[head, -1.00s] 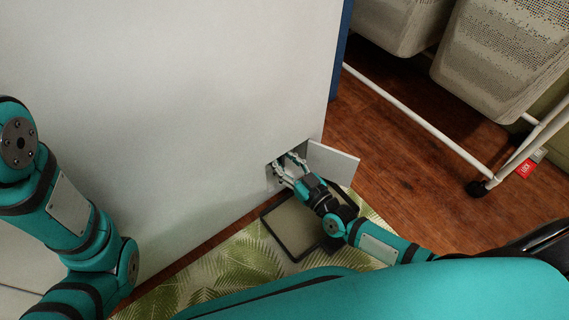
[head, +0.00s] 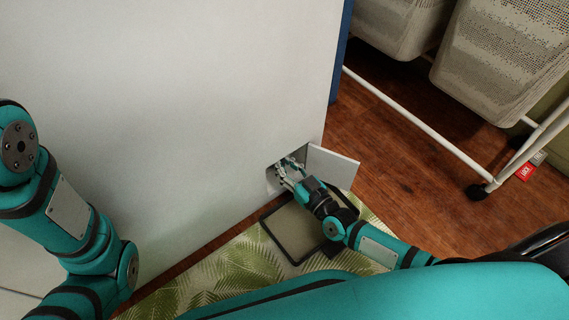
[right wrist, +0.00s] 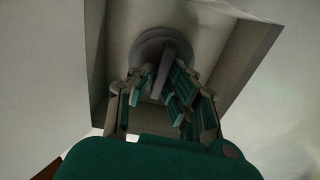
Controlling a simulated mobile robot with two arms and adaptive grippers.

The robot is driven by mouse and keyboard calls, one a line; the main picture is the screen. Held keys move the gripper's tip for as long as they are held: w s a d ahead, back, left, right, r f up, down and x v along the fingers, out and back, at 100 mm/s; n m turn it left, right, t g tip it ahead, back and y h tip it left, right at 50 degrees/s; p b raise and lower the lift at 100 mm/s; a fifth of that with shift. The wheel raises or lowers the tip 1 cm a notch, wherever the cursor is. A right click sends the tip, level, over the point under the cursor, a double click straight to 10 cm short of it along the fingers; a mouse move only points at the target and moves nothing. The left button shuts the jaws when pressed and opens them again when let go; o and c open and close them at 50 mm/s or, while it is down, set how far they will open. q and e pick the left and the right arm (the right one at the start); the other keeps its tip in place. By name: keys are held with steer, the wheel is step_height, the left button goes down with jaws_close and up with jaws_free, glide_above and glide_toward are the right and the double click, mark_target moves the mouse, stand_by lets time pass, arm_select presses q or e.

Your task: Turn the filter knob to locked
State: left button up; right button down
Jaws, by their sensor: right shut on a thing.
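The filter knob (right wrist: 152,44) is a round grey knob with a raised ridge across it. It sits in a small square recess low in the white appliance front (head: 200,100). My right gripper (right wrist: 160,88) reaches into the recess, and its fingers are shut on the ridge from both sides. In the head view my right gripper (head: 287,167) is at the recess, where its fingers hide the knob. The ridge stands nearly upright, slightly tilted, in the right wrist view. My left arm shows at the left, but its gripper is out of the frame.
The small flap (head: 332,166) stands open to the right of the recess. A dark-rimmed tray (head: 290,232) lies on the leaf-patterned mat (head: 235,264) below. A white wheeled rack (head: 420,122) with baskets (head: 505,55) stands at the right on the wood floor.

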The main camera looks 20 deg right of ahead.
steer(key=m+p, duration=0.1)
steer(key=m, duration=0.3)
steer(key=shift+d, duration=0.1)
steer(key=m, duration=0.5)
steer(key=shift+d+f, duration=0.1)
steer(key=m, duration=0.4)
steer(key=shift+f, duration=0.15)
steer(key=shift+f+m, duration=0.1)
steer(key=shift+m, duration=2)
steer(key=c, duration=1.4)
jaws_free()
steer(key=shift+w, duration=0.1)
steer(key=shift+o, duration=0.2)
steer(key=v, duration=1.2)
